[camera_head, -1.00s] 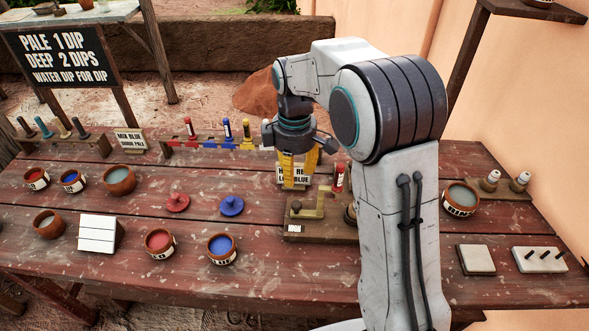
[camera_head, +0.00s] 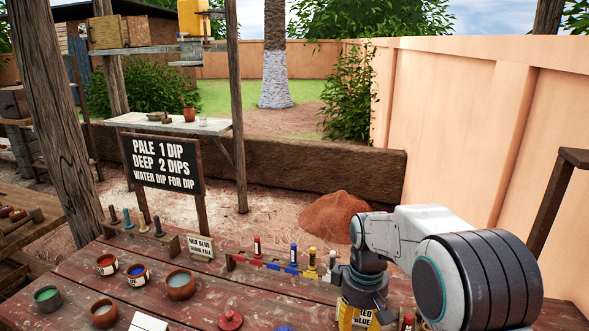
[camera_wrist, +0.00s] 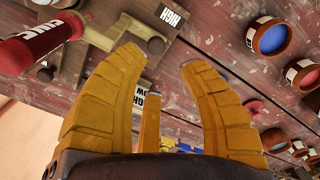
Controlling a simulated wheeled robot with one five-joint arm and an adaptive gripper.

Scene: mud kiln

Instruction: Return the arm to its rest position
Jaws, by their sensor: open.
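My gripper (camera_wrist: 160,85) shows in the wrist view with its yellow fingers spread apart and nothing between them. In the head view my arm reaches in from the lower right, bent at the elbow, and the gripper (camera_head: 356,316) hangs down over the wooden table (camera_head: 85,275), cut by the bottom edge. In the wrist view a red labelled bottle or handle (camera_wrist: 42,42) lies to the left of the fingers, apart from them. A wooden fixture with a HIGH label (camera_wrist: 170,15) is beyond the fingertips.
Paint pots (camera_head: 107,264) and a white block (camera_head: 148,323) stand on the table's left side. A rack with red, blue and yellow-topped sticks (camera_head: 293,255) is beside the gripper. A black sign (camera_head: 163,163) stands behind. A plaster wall (camera_head: 480,110) is at right.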

